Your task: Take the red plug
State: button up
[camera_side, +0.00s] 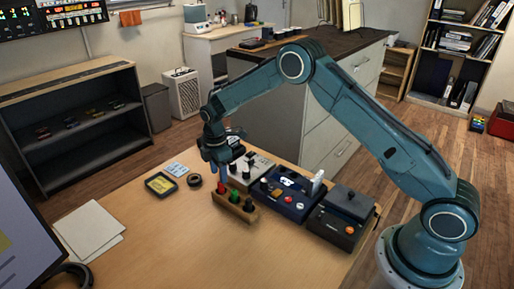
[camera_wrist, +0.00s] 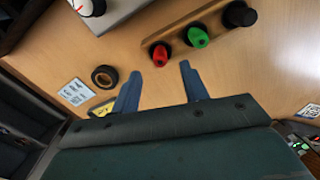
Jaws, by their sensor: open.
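The red plug (camera_wrist: 159,55) stands in a wooden holder (camera_wrist: 183,30), at the end of a row beside a green plug (camera_wrist: 198,37) and a black one (camera_wrist: 239,15). In the side view the red plug (camera_side: 220,187) is at the holder's left end, with the green plug (camera_side: 235,196) and black plug (camera_side: 248,204) to its right. My gripper (camera_wrist: 158,82) is open and empty, its two blue fingers apart. In the wrist view the red plug shows just beyond the fingertips, between their lines. In the side view my gripper is above the holder's left end; whether it touches the plug I cannot tell.
Behind the holder stand a grey box with knobs (camera_side: 249,170), a blue device (camera_side: 285,193) and a dark device (camera_side: 342,215). A black ring (camera_side: 195,180) and a yellow-edged item (camera_side: 161,183) lie to the left. The table's front (camera_side: 200,250) is clear.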

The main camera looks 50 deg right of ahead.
aim_at(220, 184)
jog(key=shift+f, duration=0.3)
jog(key=shift+f, duration=2.45)
jog(key=shift+c, duration=0.4)
grip_shut()
